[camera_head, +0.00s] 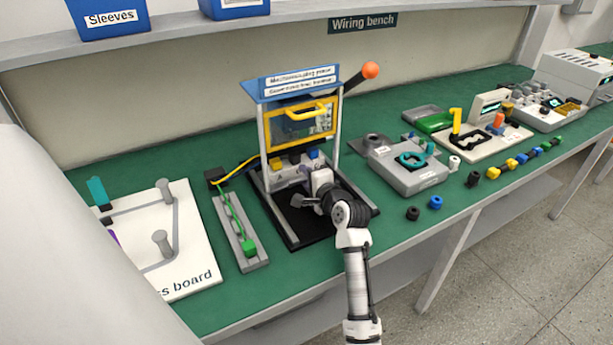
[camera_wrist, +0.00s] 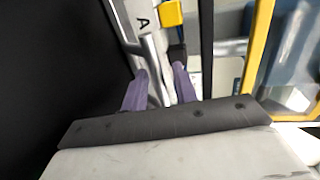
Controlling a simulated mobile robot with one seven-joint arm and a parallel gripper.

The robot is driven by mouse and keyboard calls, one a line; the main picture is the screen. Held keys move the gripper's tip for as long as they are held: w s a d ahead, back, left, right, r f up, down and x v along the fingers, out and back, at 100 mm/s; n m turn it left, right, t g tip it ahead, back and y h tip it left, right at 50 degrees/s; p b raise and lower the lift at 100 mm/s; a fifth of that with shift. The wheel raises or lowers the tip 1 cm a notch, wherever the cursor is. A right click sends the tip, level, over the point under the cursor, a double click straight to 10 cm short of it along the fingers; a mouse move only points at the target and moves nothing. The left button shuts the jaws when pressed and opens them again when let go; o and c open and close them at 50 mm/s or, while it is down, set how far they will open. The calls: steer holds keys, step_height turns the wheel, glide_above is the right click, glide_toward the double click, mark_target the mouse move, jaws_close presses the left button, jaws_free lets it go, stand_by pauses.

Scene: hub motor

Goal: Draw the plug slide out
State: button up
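The press fixture (camera_head: 300,85) stands on the bench with a yellow-framed clear guard (camera_head: 303,122) and a dark base (camera_head: 299,232). Low inside it is a pale slide block (camera_head: 285,172), which I take as the plug slide; my gripper partly hides it. In the wrist view a pale part (camera_wrist: 126,22) marked "A" has a grey bar (camera_wrist: 153,62) running toward me. My gripper (camera_wrist: 160,78) has its two purple fingers apart, with the bar between them. I see no firm contact. In the head view my gripper (camera_head: 308,190) is at the front of the press.
A grey rail (camera_head: 238,238) with a green block (camera_head: 249,247) and cables lies left of the press. A white board (camera_head: 190,262) is farther left. A grey fixture (camera_head: 410,172) stands to the right. Small rings lie near the front edge.

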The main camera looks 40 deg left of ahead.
steer(key=shift+c, duration=0.3)
jaws_close()
steer(key=v, duration=0.4)
steer(key=f+p+v, duration=0.1)
steer(key=v, duration=0.2)
steer(key=f+p+v, duration=0.1)
steer(key=v, duration=0.3)
steer(key=shift+s+d+f, duration=0.2)
steer(key=shift+s+d, duration=0.05)
steer(key=shift+d, duration=0.25)
steer(key=shift+o, duration=0.3)
jaws_free()
